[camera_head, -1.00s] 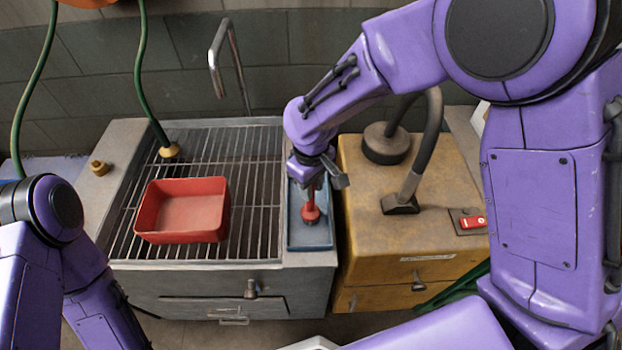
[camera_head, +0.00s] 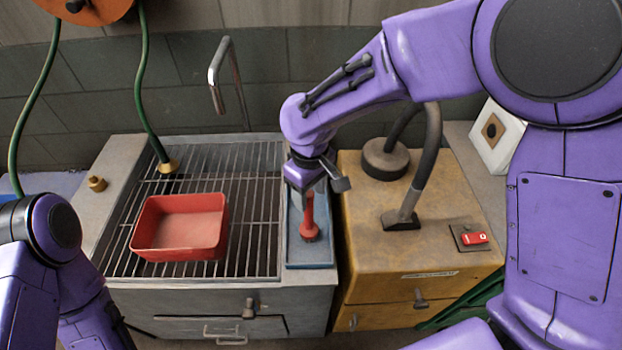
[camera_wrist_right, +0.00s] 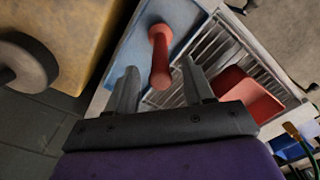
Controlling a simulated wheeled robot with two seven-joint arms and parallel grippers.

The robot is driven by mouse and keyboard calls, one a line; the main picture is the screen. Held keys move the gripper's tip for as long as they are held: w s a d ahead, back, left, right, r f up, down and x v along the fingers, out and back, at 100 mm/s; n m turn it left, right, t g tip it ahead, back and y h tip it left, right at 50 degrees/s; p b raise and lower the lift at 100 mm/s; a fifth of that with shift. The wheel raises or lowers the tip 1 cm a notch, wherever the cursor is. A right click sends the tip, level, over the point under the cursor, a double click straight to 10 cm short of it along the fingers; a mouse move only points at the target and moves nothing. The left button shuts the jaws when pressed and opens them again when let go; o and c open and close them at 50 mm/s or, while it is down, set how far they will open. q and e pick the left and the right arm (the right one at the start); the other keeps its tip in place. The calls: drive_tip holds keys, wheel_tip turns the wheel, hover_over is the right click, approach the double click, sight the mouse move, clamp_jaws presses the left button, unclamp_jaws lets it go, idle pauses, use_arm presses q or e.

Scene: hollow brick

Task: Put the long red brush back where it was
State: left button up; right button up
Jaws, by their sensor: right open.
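The long red brush (camera_head: 309,222) stands roughly upright in the narrow blue tray (camera_head: 293,255) set in the right side of the grey sink unit. In the right wrist view the brush (camera_wrist_right: 160,60) shows its round end on the blue tray (camera_wrist_right: 187,12) and its handle pointing toward the gripper. My right gripper (camera_head: 318,181) is open above the brush. In the wrist view the fingers (camera_wrist_right: 159,72) lie on either side of the handle's near end, with gaps and no visible contact. My left arm shows at the left edge; its gripper is out of view.
A red basin (camera_head: 180,228) sits on the metal grate (camera_head: 255,215) left of the tray. A yellow cabinet (camera_head: 440,255) with a dark hose (camera_head: 433,150) and a red switch (camera_head: 475,238) stands close on the right. A tap (camera_head: 222,62) rises behind the grate.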

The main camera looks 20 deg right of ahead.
wheel_tip(320, 180, up, 7)
drive_tip(key=shift+s+r+b, duration=0.15)
drive_tip(key=shift+b, duration=0.3)
drive_tip(key=shift+r, duration=0.25)
